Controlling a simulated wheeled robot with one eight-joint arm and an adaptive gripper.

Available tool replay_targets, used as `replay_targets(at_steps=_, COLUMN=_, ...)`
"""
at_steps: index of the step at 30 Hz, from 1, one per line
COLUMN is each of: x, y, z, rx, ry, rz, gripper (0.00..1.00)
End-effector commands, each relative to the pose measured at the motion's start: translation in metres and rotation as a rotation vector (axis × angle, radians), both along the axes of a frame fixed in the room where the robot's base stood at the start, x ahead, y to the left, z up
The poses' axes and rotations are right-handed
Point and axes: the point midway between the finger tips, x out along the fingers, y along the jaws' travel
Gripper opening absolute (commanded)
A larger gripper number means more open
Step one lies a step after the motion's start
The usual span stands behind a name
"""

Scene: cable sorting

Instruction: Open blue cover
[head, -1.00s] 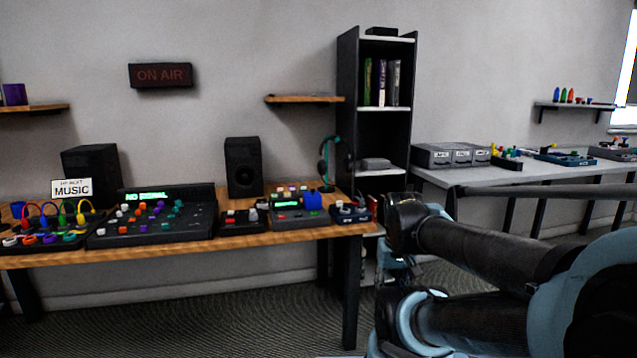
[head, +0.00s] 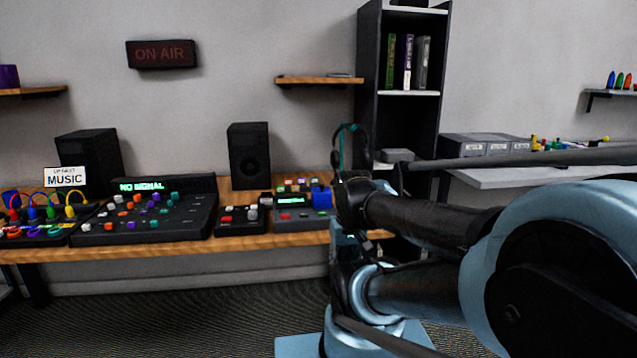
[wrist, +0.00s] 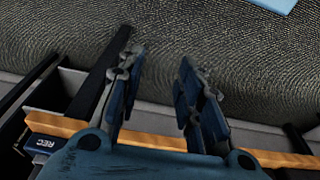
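A small blue block-like piece, which looks like the blue cover (head: 321,197), sits at the right end of a dark device with a green display (head: 292,200) on the wooden table. Its front looks closed, but it is too small to be sure. My gripper (wrist: 161,62) shows in the wrist view with its two fingers apart and nothing between them. It hangs over the floor by the wooden table edge (wrist: 150,142). The blue cover does not show in the wrist view. In the head view my arm hides the table's right end.
A mixer marked NO SIGNAL (head: 143,218), a small button box (head: 240,222) and cables fill the wooden table. A tall shelf (head: 370,60) stands behind. The floor in front is open.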

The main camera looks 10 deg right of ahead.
Motion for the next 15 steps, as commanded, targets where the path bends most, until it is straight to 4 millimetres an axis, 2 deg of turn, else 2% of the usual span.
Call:
replay_targets(at_steps=2, x=0.000, y=0.000, z=0.000, rx=0.000, ry=0.000, rz=0.000, gripper=0.33)
replay_targets(at_steps=3, x=0.000, y=0.000, z=0.000, rx=0.000, ry=0.000, rz=0.000, gripper=0.37)
replay_targets(at_steps=4, x=0.000, y=0.000, z=0.000, rx=0.000, ry=0.000, rz=0.000, gripper=0.37)
replay_targets(at_steps=6, x=-0.007, y=0.000, z=0.008, rx=0.000, ry=-0.010, rz=0.002, gripper=0.37)
replay_targets(at_steps=8, x=-0.003, y=0.000, z=0.014, rx=-0.001, ry=-0.008, rz=0.007, gripper=0.37)
replay_targets(at_steps=11, x=0.011, y=0.000, z=0.034, rx=-0.004, ry=0.001, rz=0.024, gripper=0.37)
replay_targets(at_steps=15, x=0.042, y=0.002, z=0.077, rx=-0.010, ry=0.022, rz=0.061, gripper=0.37)
